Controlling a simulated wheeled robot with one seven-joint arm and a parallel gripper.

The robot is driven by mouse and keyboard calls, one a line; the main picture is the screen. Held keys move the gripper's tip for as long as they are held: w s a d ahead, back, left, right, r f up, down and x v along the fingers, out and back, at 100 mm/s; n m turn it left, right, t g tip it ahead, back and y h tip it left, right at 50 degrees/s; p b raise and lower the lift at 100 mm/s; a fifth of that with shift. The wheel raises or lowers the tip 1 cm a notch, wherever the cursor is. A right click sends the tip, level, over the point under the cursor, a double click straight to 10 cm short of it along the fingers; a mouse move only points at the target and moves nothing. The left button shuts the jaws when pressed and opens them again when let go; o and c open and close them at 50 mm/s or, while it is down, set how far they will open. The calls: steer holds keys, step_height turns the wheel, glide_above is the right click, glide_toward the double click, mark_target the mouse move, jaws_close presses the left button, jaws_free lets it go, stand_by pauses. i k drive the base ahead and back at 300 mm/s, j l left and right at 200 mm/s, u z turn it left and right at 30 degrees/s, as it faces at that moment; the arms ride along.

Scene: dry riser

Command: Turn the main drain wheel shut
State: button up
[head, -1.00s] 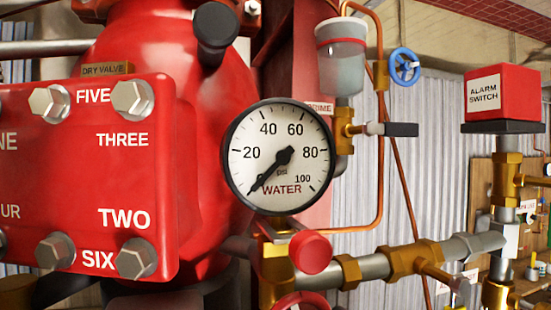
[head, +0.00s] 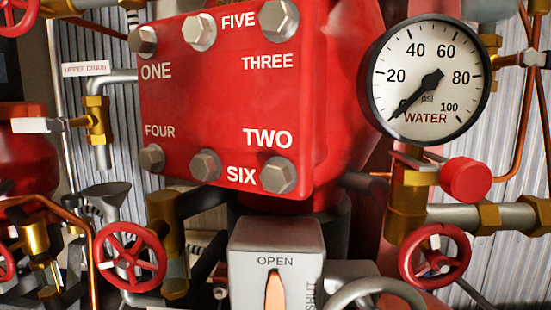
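No label in the head view reads main drain, so I cannot tell which wheel is the main drain wheel. One red handwheel (head: 128,258) is at the lower left, on a valve below the red cover plate. Another red handwheel (head: 435,257) is at the lower right, below the water gauge. A grey ring (head: 376,286), perhaps a wheel rim, is cut off by the bottom edge. Beside it a grey box (head: 276,240) reads OPEN and SHUT, with an orange pointer (head: 275,293) below OPEN. My gripper is not in view.
The red cover plate (head: 215,100) with several bolts fills the middle. The water gauge (head: 425,80) and a red cap (head: 466,179) stick out at right. Copper and grey pipes crowd the left, near an UPPER DRAIN label (head: 84,69). Little free room shows between the fittings.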

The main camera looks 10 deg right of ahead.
mark_target(127, 259)
steer(key=u, duration=1.35)
